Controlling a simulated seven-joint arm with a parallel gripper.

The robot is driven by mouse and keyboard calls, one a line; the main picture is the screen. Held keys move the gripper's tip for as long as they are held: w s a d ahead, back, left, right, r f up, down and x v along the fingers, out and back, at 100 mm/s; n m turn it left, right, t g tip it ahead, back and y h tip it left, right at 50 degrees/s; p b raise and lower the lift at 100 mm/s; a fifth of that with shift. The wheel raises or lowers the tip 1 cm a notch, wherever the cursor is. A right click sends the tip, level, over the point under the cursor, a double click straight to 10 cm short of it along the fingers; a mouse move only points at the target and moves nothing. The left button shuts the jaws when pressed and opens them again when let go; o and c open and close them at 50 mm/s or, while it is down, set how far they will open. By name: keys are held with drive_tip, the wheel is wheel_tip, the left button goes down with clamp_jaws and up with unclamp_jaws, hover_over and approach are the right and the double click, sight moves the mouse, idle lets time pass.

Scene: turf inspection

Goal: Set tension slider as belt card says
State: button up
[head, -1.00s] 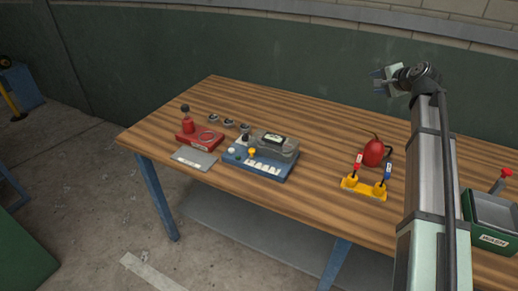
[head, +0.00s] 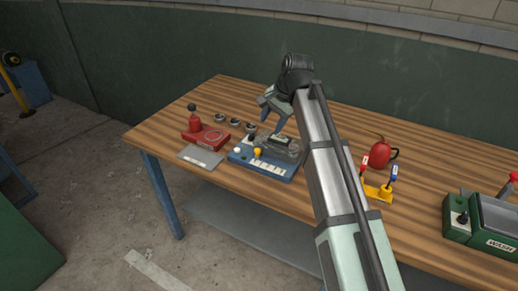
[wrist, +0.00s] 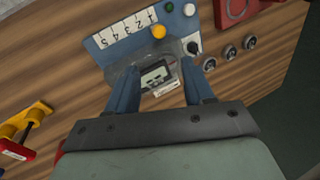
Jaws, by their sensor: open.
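The blue tension unit (head: 262,172) stands near the table's front left part. In the head view my gripper (head: 272,115) hangs above the unit's back. I cannot tell which item is the belt card.
A red press-like device (head: 205,136) and a grey plate (head: 200,156) lie left of the unit. Several small round gauges (head: 234,122) stand behind. Right are a red can (head: 382,153), a yellow holder (head: 377,192) and a green WASH box (head: 497,220).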

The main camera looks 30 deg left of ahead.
sight(258, 150)
drive_tip(key=x, duration=1.4)
drive_tip(key=shift+s, duration=0.25)
drive_tip(key=shift+c, duration=0.3)
clamp_jaws()
